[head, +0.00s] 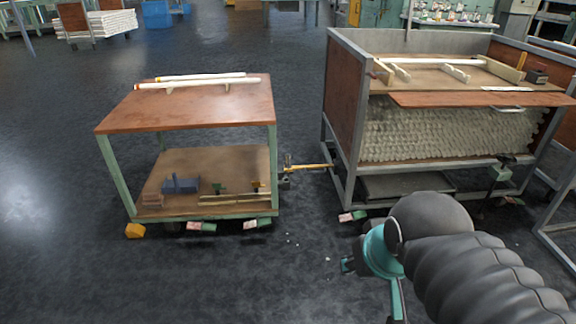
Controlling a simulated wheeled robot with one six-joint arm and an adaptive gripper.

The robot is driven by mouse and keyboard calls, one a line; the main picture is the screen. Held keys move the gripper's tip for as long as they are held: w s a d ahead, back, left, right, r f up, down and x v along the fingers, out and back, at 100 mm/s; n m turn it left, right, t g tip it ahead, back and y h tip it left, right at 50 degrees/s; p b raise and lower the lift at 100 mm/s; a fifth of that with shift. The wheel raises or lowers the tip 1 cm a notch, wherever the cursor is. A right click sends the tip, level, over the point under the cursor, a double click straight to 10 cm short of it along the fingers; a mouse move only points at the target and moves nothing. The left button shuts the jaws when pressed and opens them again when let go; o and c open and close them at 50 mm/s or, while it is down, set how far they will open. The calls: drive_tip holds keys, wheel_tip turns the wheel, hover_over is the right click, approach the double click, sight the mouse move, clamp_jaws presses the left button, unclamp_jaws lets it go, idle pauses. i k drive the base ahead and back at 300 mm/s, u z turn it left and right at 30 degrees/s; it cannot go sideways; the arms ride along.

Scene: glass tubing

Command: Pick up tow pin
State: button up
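I cannot surely pick out a separate tow pin. A yellow tow bar (310,167) sticks out from the right side of the low cart (185,110) toward the larger cart (343,110). A small dark metal coupling (286,174) sits at the bar's left end, beside the low cart's green leg. A pin there is too small to make out. My arm reaches in from the lower right, with a black ribbed sleeve and teal joints. My gripper's fingers do not show. The arm parts in view stand apart from the tow bar.
White tubes (200,82) lie on the low cart's top. Its lower shelf holds a blue-grey block (180,185) and small parts. An orange block (135,230) is by its front left wheel. The larger cart holds stacked tubing (450,130). Dark floor (220,285) in front is mostly clear.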

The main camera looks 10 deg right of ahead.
sight(288, 166)
drive_tip(key=u, duration=0.15)
drive_tip(key=i, duration=1.25)
drive_tip(key=u, duration=0.9)
